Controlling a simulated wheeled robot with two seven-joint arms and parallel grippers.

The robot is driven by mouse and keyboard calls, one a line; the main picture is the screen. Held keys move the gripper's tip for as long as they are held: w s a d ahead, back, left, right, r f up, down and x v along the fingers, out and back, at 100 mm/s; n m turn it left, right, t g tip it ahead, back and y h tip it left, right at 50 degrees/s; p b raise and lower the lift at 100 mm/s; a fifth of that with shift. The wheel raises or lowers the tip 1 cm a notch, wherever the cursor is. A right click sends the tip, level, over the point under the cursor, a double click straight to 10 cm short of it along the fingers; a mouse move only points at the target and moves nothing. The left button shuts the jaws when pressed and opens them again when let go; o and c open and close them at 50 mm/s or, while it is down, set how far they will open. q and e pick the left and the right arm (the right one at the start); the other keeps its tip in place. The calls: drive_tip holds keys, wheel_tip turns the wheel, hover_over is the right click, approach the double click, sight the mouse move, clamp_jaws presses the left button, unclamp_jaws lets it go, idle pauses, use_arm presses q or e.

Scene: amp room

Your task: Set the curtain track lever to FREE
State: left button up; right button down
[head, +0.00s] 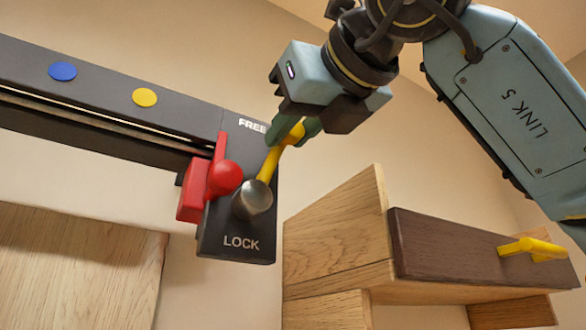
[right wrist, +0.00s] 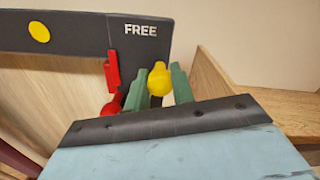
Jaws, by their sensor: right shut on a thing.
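The curtain track lever (head: 268,167) is yellow with a grey metal pivot (head: 252,200) on a dark end plate (head: 236,246). The plate reads FREE at its top and LOCK at its bottom. The lever points up and to the right from its pivot. My right gripper (head: 296,130) is shut on the lever's upper end. In the right wrist view, the lever's yellow tip (right wrist: 159,80) sits between the green fingers (right wrist: 159,86). The pivot is hidden there. My left gripper is not in view.
A red block with a round knob (head: 224,178) sits just left of the lever. The dark track (head: 105,98) runs left, with blue and yellow dots. A wooden shelf unit (head: 335,235) with a dark front and yellow handle (head: 533,249) stands at the lower right. A wooden panel (head: 75,265) is lower left.

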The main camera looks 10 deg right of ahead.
drive_tip(key=c, duration=1.2)
unclamp_jaws()
drive_tip(key=shift+w+a, duration=0.15)
drive_tip(key=shift+w, duration=0.05)
drive_tip(key=shift+s, duration=0.1)
drive_tip(key=shift+s+d, duration=0.25)
drive_tip(key=shift+s, duration=0.3)
drive_tip(key=b+v, duration=0.3)
drive_tip(key=v, duration=0.9)
drive_tip(key=shift+s+b, duration=0.15)
drive_tip(key=shift+b, duration=0.15)
